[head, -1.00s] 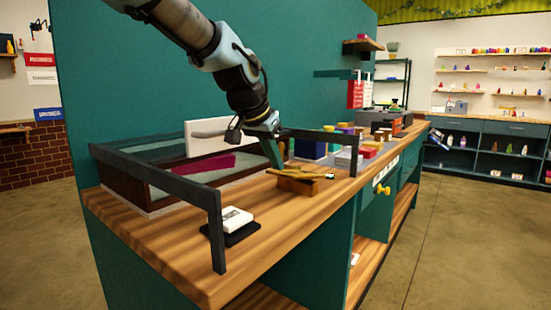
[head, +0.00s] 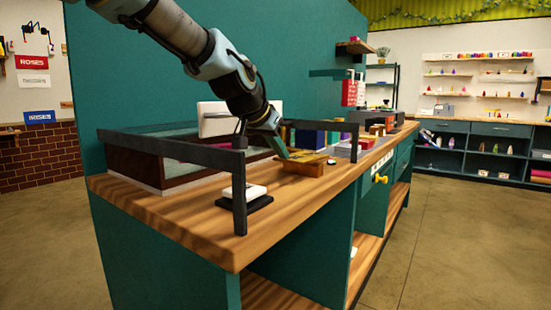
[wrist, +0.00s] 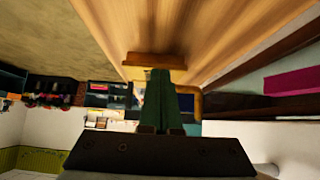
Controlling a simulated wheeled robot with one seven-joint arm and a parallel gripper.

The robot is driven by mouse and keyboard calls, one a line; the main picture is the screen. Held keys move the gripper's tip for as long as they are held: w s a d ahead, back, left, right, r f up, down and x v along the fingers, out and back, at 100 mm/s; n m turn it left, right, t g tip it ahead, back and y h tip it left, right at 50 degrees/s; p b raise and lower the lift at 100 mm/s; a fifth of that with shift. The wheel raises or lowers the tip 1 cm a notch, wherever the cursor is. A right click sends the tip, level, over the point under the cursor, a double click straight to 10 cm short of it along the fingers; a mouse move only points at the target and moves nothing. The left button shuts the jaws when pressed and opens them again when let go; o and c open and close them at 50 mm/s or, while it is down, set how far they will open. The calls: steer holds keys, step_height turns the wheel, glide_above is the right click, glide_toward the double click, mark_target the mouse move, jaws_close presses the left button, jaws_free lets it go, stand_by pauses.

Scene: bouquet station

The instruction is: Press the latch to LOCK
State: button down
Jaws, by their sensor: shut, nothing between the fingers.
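A small wooden block (head: 302,168) with a yellow-brown piece on top sits near the front edge of the wooden counter. The yellow piece may be the latch, but no LOCK marking is legible. My gripper (head: 284,156) has its green fingers together and empty, pointing down at the left part of the block. In the wrist view my gripper's fingers (wrist: 161,72) reach the near side of the wooden block (wrist: 155,60), and a yellow edge (wrist: 197,100) shows to their right. I cannot tell whether the fingertips touch it. The fingers hide part of the yellow piece.
Dark rails (head: 240,205) stand on the counter (head: 160,218) left of and behind the block. A white device on a black pad (head: 245,194) lies near the left rail post. Boxes (head: 310,137) stand farther along. The counter's front left is clear.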

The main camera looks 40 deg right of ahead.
steer(key=shift+a+f+b, duration=0.1)
steer(key=shift+f+b, duration=0.55)
steer(key=shift+f, duration=0.15)
steer(key=shift+s+a+f+b, duration=0.15)
steer(key=shift+f+b, duration=0.25)
steer(key=shift+f, duration=0.2)
